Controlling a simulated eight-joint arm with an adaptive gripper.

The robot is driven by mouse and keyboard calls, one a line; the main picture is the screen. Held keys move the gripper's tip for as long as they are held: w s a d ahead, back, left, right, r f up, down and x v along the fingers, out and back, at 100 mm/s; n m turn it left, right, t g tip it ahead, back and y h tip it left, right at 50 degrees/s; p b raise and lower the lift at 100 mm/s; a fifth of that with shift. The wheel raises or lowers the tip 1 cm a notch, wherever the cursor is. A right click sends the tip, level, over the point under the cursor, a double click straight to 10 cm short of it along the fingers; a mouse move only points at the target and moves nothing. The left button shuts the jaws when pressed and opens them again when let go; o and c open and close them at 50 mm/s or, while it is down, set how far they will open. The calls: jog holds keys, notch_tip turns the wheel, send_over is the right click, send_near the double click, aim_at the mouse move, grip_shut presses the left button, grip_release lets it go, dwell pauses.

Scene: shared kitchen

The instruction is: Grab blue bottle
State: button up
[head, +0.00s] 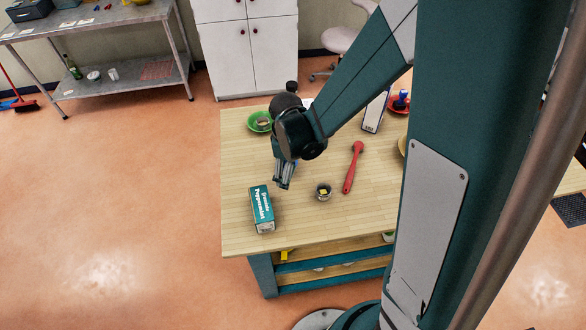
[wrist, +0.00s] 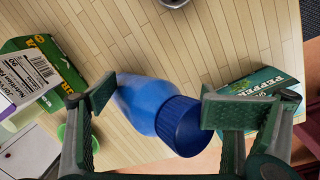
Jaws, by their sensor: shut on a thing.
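The blue bottle (wrist: 150,100) with its dark blue cap (wrist: 180,125) lies between my fingers in the wrist view, its cap toward the camera. My gripper (wrist: 158,106) is shut on it, a finger pad at each side. In the head view my gripper (head: 283,184) points down over the left part of the wooden table (head: 300,225). The bottle is mostly hidden there behind my gripper and wrist. I cannot tell whether it touches the table.
A green bowl (head: 258,122) is behind. The table's front is clear.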

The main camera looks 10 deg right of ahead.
jog(key=shift+w+a, duration=0.1)
jog(key=shift+a, duration=0.4)
jog(key=shift+c, duration=0.5)
jog(key=shift+w+r, duration=0.1)
jog(key=shift+r, duration=0.8)
jog(key=c, duration=1.6)
notch_tip(320, 180, up, 5)
jog(key=shift+d+r, duration=0.1)
jog(key=shift+d, duration=0.05)
grip_shut()
jog(key=shift+r+p, duration=0.3)
jog(key=shift+r, duration=0.8)
